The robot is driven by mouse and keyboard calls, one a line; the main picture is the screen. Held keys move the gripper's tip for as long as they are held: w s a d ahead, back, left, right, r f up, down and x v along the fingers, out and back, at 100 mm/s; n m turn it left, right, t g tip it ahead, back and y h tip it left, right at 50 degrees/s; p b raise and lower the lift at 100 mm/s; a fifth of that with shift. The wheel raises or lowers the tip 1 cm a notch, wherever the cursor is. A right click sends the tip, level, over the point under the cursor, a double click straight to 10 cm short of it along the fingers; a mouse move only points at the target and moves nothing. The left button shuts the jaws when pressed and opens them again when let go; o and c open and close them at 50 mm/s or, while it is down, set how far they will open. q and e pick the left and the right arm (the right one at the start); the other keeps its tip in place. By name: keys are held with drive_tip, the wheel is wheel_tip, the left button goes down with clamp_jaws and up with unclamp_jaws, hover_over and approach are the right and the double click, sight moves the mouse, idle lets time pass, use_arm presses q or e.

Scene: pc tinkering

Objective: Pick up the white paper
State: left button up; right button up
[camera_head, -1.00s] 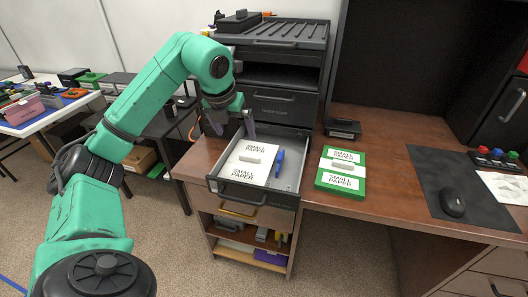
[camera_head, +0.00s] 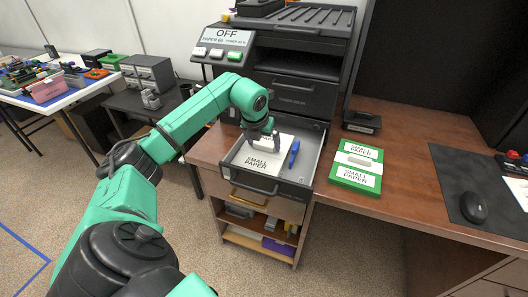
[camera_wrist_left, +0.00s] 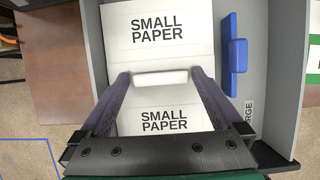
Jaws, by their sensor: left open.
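The white paper (camera_head: 262,167), a flat stack marked "SMALL PAPER" with a raised white bar, lies in the open printer drawer (camera_head: 308,167). In the left wrist view the white paper (camera_wrist_left: 160,45) fills the middle, and its bar (camera_wrist_left: 160,78) lies between my fingertips. My left gripper (camera_head: 265,143) is over the paper, its fingers pointing down and partly hiding the bar. In the left wrist view my left gripper (camera_wrist_left: 161,76) is open, one finger on each side of the bar, with gaps visible. My right gripper is not in view.
A blue slider (camera_head: 294,153) is right of the paper inside the drawer. A green-bordered paper pack (camera_head: 357,166) lies on the wooden desk to the right. The printer body (camera_head: 300,95) stands behind. A mouse (camera_head: 473,207) lies on a dark mat.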

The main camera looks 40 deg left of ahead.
use_arm(q)
drive_tip(key=shift+r, duration=0.1)
clamp_jaws()
